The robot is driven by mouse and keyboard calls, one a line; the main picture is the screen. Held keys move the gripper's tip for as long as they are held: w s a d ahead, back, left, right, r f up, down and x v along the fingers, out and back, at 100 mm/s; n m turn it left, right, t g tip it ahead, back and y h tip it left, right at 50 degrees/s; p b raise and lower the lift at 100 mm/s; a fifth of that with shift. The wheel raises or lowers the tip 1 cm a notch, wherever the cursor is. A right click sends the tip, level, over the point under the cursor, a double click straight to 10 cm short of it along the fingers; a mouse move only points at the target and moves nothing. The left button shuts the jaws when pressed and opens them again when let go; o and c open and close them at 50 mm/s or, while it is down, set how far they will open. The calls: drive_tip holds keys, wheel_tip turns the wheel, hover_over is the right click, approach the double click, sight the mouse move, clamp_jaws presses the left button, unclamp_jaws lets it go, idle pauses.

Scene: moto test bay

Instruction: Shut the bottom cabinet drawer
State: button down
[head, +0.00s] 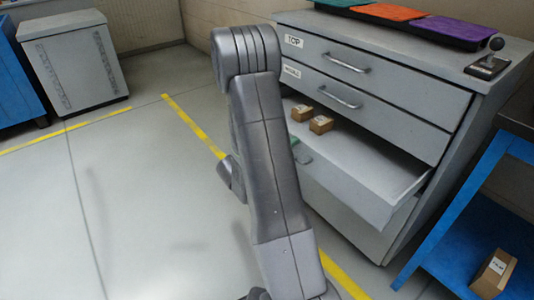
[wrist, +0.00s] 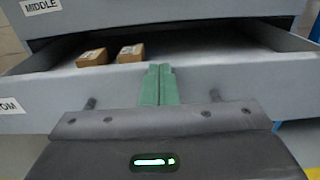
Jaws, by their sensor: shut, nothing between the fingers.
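The grey cabinet's bottom drawer (head: 345,192) is pulled well out in the head view. In the wrist view its front panel (wrist: 245,92) crosses the picture, with a partly cut-off label at the left. Two dark posts stick out from the panel, partly hidden by my gripper body. My gripper (wrist: 160,72) has green fingers pressed together and empty. They overlap the panel and its top edge near the middle; I cannot tell whether they touch. In the head view my arm hides most of the gripper, and only a bit of green shows.
Two small cardboard boxes (head: 302,112) (head: 320,124) lie inside the open drawer. The top drawer (head: 350,66) and middle drawer (head: 342,100) are shut. A blue bench (head: 465,215) stands right of the cabinet.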

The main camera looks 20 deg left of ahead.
drive_tip(key=x, duration=1.6)
drive_tip(key=shift+w+d, duration=0.15)
drive_tip(key=shift+d, duration=0.05)
drive_tip(key=shift+a, duration=0.1)
